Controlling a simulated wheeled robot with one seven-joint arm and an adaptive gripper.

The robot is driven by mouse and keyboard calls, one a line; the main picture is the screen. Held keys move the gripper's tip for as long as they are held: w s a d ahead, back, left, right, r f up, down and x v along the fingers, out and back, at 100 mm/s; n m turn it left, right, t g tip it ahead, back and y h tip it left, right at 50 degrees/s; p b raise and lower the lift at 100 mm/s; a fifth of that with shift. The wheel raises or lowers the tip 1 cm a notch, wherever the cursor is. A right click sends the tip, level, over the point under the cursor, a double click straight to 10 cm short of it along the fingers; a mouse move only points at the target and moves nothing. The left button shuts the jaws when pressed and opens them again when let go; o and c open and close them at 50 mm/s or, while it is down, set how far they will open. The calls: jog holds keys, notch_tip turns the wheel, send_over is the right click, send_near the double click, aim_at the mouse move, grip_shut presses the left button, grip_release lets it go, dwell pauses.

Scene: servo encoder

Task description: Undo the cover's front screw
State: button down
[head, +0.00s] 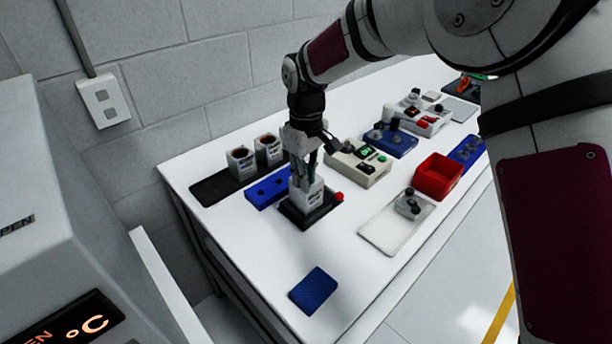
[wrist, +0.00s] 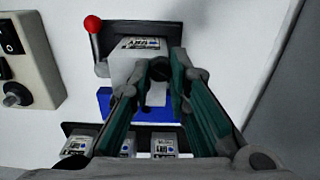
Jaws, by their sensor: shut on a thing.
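The servo with its grey cover (head: 308,196) sits in a black fixture (head: 291,213) near the table's left-middle. In the wrist view, the cover (wrist: 128,72) shows a printed label, and the fixture has a lever with a red ball (wrist: 93,24). My gripper (head: 304,178) points down at the servo from above. In the wrist view, my gripper (wrist: 160,82) has its fingertips shut on a small dark round piece (wrist: 157,92) at the cover's edge, which looks like the front screw. The fingers hide most of it, and I cannot tell whether it is still threaded in.
A blue block with holes (head: 262,190) and a black rack (head: 208,187) of similar servos stand close behind. A switch box (head: 358,163), a white tray (head: 385,237) and a red bin (head: 438,176) lie to the right. A blue mat (head: 314,290) lies in front, with bare table around it.

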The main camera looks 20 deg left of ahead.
jog(key=c, duration=1.5)
grip_release()
notch_tip(320, 180, up, 12)
